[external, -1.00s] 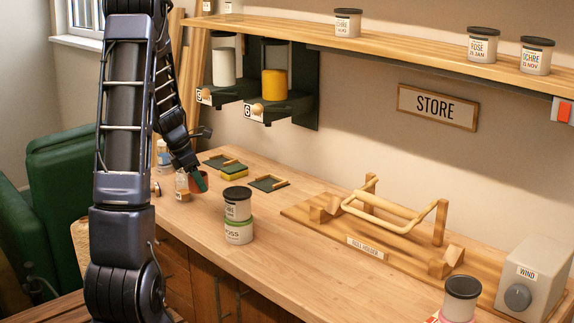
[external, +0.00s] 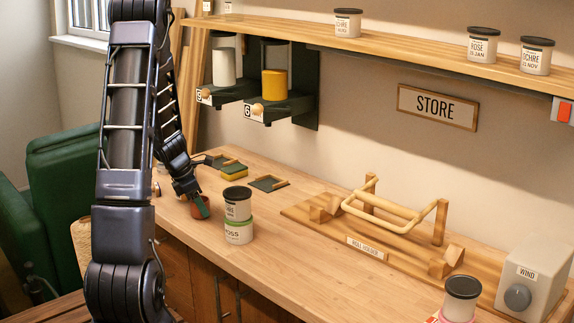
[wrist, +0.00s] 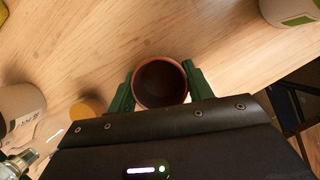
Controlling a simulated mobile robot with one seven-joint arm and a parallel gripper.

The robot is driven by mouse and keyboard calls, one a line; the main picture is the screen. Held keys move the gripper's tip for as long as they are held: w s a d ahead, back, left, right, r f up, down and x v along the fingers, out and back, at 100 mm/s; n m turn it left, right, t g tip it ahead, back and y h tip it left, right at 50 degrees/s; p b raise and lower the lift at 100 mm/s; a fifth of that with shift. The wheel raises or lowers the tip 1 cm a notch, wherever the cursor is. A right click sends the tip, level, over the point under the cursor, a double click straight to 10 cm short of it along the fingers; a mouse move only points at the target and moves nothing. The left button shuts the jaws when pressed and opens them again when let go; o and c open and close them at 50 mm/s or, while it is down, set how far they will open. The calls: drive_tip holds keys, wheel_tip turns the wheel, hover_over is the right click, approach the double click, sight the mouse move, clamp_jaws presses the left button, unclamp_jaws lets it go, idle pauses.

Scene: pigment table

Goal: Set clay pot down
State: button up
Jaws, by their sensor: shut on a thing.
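The clay pot (external: 199,208) is a small reddish-brown round pot at the left part of the wooden bench. In the wrist view its round open mouth (wrist: 160,82) faces the camera, and its inside looks dark and empty. My gripper (external: 203,205) is shut on the pot, with one green finger on each side of it, as the wrist view also shows (wrist: 160,90). The pot is at or very near the bench top (external: 290,255). I cannot tell whether its base touches the wood.
Two stacked jars (external: 238,215) stand just right of the pot. Dark trays (external: 268,184) and a yellow block (external: 234,173) lie behind it. In the wrist view, a jar (wrist: 20,105) and an orange-topped item (wrist: 86,108) are on the left. Bare bench lies ahead of the pot.

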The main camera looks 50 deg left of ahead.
drive_tip(key=shift+f, duration=0.1)
drive_tip(key=o, duration=1)
drive_tip(key=shift+o, duration=0.2)
drive_tip(key=v, duration=1.2)
drive_tip(key=s+d+r+m, duration=0.1)
drive_tip(key=d+r+m, duration=0.6)
drive_tip(key=d, duration=0.5)
drive_tip(key=d+r+m, duration=0.6)
drive_tip(key=d+m, duration=0.2)
drive_tip(key=d, duration=0.5)
drive_tip(key=s+d+r+m+y, duration=0.1)
drive_tip(key=s+d+r+m, duration=0.1)
drive_tip(key=s+d+m, duration=0.5)
drive_tip(key=s+d+r+m, duration=0.2)
drive_tip(key=s+d+m, duration=0.6)
drive_tip(key=m, duration=0.1)
drive_tip(key=shift+s+d+r+y, duration=0.15)
drive_tip(key=shift+d+r+y, duration=0.1)
drive_tip(key=shift+d+y, duration=0.15)
